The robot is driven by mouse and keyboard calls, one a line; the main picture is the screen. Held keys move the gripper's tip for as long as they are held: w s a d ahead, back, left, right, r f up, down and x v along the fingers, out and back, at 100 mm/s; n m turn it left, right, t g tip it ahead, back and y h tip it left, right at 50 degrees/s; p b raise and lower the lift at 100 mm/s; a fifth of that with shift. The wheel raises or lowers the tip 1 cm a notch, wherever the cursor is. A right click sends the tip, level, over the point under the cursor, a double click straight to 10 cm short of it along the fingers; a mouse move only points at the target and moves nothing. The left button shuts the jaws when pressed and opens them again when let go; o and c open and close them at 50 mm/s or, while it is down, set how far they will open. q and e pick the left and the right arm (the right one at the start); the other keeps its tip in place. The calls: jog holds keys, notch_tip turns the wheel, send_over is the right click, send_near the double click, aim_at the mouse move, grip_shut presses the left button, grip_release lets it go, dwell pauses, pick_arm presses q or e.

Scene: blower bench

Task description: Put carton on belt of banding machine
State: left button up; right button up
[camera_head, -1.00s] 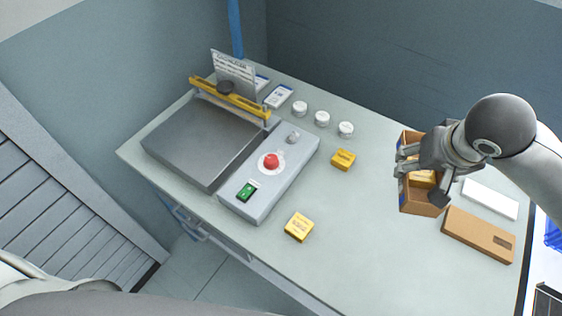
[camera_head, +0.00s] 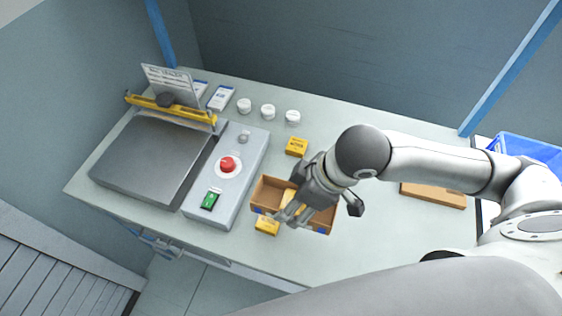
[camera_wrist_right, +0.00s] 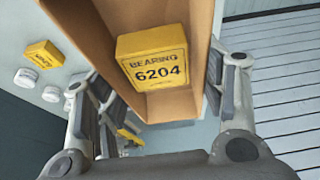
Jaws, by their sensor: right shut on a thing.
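My left gripper is out of view.
Several white round tubs (camera_head: 268,111) stand at the back. The control box carries a red button (camera_head: 228,164). A flat brown piece (camera_head: 433,195) lies right.

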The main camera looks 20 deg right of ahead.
jog(key=shift+w+d+f+b, duration=0.15)
jog(key=shift+w+f+b, duration=0.6)
jog(key=shift+b, duration=1.5)
jog(key=shift+w+d+r+b, duration=0.15)
jog(key=shift+w+b, duration=0.25)
jog(key=shift+b, duration=0.65)
jog(key=w+d+f, duration=0.1)
jog(key=w+f, duration=0.1)
jog(key=w, duration=0.1)
jog(key=w+d+f, duration=0.1)
jog(key=w+f, duration=0.2)
jog(key=w+d+f, duration=0.1)
jog(key=w+f, duration=0.1)
jog(key=w, duration=0.2)
jog(key=shift+d+f+p, duration=0.3)
jog(key=shift+f+p, duration=0.05)
jog(key=shift+f, duration=0.05)
jog(key=shift+w+d+f, duration=0.15)
jog(key=shift+w+f, duration=0.25)
jog(key=shift+f, duration=1.6)
jog(key=shift+f+p, duration=0.1)
jog(key=shift+p, duration=0.2)
jog(key=o, duration=1)
